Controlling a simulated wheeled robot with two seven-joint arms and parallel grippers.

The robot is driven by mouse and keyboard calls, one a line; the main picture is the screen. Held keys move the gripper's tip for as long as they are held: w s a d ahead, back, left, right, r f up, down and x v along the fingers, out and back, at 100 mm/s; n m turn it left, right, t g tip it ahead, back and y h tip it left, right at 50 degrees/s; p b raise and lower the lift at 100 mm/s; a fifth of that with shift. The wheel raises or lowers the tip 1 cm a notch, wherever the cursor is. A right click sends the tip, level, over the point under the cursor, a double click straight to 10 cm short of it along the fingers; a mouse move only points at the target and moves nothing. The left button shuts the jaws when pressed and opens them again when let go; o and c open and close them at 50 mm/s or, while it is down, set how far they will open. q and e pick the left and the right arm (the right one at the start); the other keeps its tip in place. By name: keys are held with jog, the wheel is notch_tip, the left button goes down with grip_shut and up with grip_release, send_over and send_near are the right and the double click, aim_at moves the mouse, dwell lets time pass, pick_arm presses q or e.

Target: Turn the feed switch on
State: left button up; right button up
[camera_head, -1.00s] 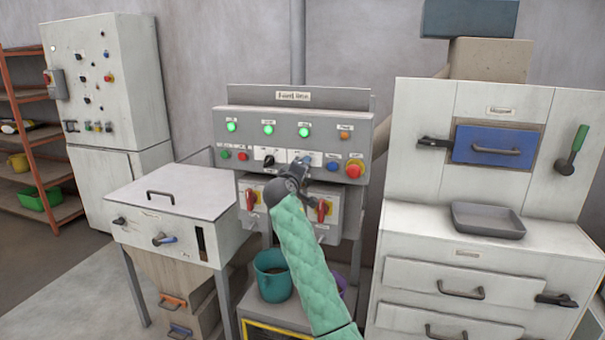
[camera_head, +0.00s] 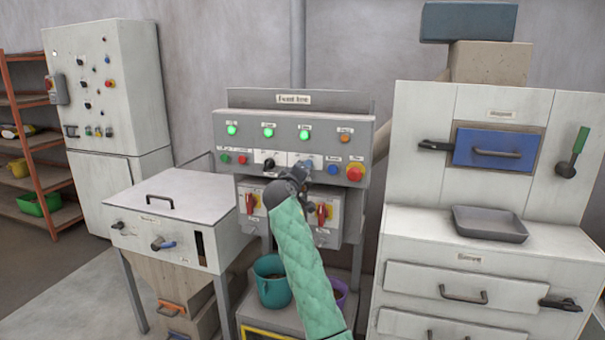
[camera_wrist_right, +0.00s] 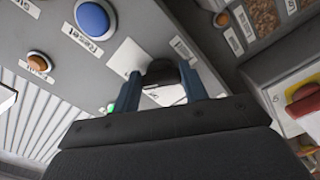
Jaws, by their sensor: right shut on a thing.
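My right gripper (camera_head: 304,167) is at the grey control panel (camera_head: 225,188), in the lower row of controls. In the right wrist view its two blue fingers (camera_wrist_right: 165,88) are shut on a dark switch knob (camera_wrist_right: 161,70), one finger on each side. The knob sits beside the blue button labelled Reset (camera_wrist_right: 92,18). Its label is too blurred to read, so I cannot tell if it is the feed switch. In the head view my gripper largely hides this knob. Another black selector switch (camera_head: 268,162) is to its left. My left gripper is not in view.
A red emergency button (camera_head: 355,172) is right of the blue button. Several green lamps (camera_head: 268,132) are lit above. Two red-handled switches (camera_head: 251,202) are on boxes below, with a teal bucket (camera_head: 272,287) beneath. A hopper table (camera_head: 185,195) stands left and a white cabinet (camera_head: 480,250) right.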

jog(key=o, duration=1)
jog(key=shift+f, duration=0.1)
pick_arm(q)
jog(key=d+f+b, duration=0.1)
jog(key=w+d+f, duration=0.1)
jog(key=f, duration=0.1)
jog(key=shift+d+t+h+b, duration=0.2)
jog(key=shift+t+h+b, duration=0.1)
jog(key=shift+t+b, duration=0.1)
pick_arm(e)
jog(key=v, duration=0.8)
jog(key=shift+w, duration=0.1)
